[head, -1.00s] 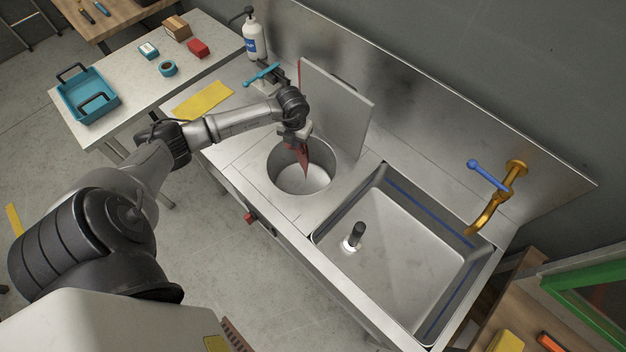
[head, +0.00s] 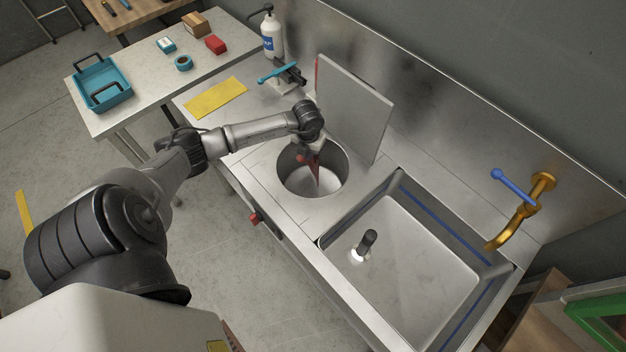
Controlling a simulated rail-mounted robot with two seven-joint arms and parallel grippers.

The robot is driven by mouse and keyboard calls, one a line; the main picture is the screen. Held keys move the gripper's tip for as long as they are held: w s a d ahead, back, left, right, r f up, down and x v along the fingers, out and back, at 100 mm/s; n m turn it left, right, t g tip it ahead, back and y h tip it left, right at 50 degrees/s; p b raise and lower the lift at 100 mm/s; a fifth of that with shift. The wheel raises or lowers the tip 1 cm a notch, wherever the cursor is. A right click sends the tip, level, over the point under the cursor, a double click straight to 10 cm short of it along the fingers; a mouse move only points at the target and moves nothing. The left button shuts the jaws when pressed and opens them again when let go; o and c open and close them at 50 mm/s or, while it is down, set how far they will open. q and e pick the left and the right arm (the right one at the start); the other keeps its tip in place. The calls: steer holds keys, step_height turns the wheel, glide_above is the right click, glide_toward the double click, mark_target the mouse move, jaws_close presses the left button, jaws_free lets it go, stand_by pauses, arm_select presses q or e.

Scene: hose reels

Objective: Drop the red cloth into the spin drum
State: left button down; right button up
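The spin drum (head: 330,186) is a round steel well in the counter, with its grey square lid (head: 357,108) standing open behind it. My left gripper (head: 308,154) is over the drum's mouth, pointing down. It is shut on the red cloth (head: 316,168), which hangs in a narrow, pointed shape inside the drum's opening as seen from above. The fingertips are small and partly hidden by the wrist. My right gripper is out of view.
A deep sink (head: 400,265) with a dark upright plug pipe lies right of the drum, with a brass tap (head: 520,215) and blue handle. A yellow cloth (head: 216,97), a teal-handled clamp (head: 279,72) and a white bottle (head: 272,38) are on the left counter. A teal tray (head: 103,88) is on the side table.

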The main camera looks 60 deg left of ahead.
arm_select(q)
steer(key=c, duration=0.8)
jaws_free()
steer(key=o, duration=0.8)
steer(key=shift+r, duration=0.15)
step_height(320, 180, up, 5)
steer(key=p, duration=0.4)
steer(key=shift+r, duration=0.15)
step_height(320, 180, up, 14)
stand_by(0.4)
